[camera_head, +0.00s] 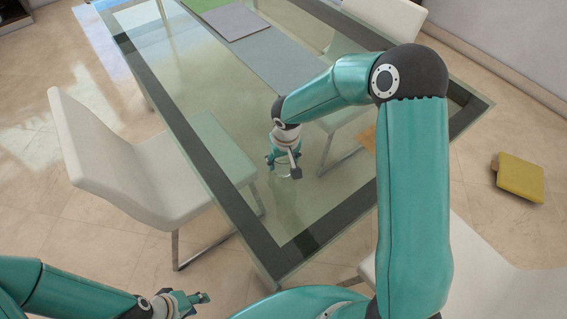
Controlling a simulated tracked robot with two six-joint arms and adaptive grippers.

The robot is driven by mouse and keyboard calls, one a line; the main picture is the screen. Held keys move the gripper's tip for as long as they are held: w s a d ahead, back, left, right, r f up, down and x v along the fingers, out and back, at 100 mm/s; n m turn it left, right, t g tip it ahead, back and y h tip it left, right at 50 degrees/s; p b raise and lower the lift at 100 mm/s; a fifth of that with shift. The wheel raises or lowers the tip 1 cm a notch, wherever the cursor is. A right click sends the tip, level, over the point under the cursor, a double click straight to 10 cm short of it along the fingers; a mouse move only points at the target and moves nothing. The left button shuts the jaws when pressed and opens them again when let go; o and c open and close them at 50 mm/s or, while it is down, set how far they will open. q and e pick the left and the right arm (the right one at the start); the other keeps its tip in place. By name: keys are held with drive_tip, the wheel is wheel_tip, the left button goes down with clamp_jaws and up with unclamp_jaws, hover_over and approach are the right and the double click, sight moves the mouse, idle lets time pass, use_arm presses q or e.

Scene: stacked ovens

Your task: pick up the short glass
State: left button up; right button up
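A small clear glass (286,174) shows faintly on the glass-topped table (222,113), low between the fingers of my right gripper (284,162). The gripper points down with its fingers apart, one on each side of the glass. I cannot tell whether they touch it. The gripper hides most of the glass. My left gripper (196,299) is at the bottom left, low and off the table's near edge. It points right and holds nothing that I can see; its finger opening is unclear.
A white chair (130,165) stands left of the table and another (383,22) at the back right. A grey board (235,22) lies at the table's far end. A yellow cushion-like object (520,177) is on the floor at right. The table's left half is clear.

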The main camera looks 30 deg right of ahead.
drive_tip(key=c, duration=0.7)
drive_tip(key=shift+r, duration=0.15)
